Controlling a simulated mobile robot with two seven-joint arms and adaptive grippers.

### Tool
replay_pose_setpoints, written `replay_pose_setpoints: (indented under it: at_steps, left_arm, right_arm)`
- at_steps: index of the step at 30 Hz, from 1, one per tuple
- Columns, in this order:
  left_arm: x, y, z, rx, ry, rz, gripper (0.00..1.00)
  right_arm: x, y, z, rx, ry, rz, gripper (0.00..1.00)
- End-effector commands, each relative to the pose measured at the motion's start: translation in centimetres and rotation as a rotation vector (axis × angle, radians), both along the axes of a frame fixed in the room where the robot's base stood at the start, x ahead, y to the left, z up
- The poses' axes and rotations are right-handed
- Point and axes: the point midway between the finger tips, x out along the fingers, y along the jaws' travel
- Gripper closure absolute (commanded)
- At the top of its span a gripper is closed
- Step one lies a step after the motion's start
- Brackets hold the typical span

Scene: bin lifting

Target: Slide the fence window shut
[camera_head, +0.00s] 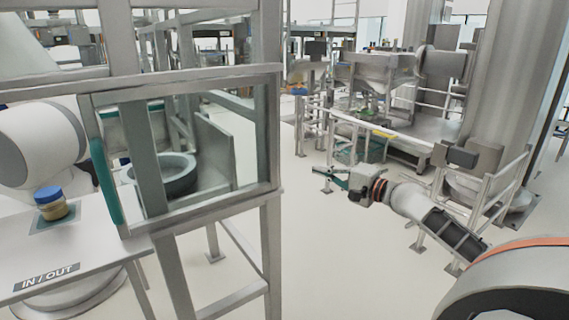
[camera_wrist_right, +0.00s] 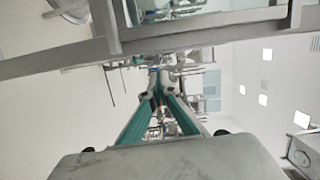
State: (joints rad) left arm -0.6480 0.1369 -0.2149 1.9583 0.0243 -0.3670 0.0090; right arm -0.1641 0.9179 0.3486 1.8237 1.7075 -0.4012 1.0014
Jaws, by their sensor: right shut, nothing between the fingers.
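The fence window (camera_head: 190,215) is a metal-framed pane at the left of the head view. It has a teal vertical strip (camera_head: 105,185) along its left side. The glass lets me see a grey round basin behind it. How far the window is slid is hard to tell. My right gripper (camera_head: 332,178) is well to the right of the window frame, apart from it, in free air. Its teal fingers also show in the right wrist view (camera_wrist_right: 158,92), converging and shut, with nothing between them. A metal frame crosses the top of that view. My left gripper is not in view.
A table (camera_head: 100,245) marked IN / OUT stands at the left, with a blue-lidded jar (camera_head: 51,203) on it. Fence posts (camera_head: 270,250) stand below the window. A large column (camera_head: 515,80) and machinery stand at right. The floor between is clear.

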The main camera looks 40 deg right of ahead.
Motion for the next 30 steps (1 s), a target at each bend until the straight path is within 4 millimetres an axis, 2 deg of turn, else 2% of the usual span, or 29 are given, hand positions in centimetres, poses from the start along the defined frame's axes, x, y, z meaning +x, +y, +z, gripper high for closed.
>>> replay_pose_setpoints:
  at_steps: [3, 5, 11, 30]
  left_arm:
    - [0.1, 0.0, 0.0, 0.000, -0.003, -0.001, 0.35]
    - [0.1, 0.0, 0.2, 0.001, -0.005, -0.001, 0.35]
    - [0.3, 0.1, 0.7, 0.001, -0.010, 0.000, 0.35]
    - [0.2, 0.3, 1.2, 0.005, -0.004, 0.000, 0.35]
  right_arm:
    - [0.3, -0.3, 1.9, 0.049, -0.016, 0.006, 1.00]
    - [0.5, -0.3, 2.2, 0.058, -0.017, 0.007, 1.00]
    - [2.0, 0.0, 2.3, 0.059, -0.020, 0.007, 1.00]
    - [9.8, 1.7, 2.2, 0.058, -0.019, 0.006, 1.00]
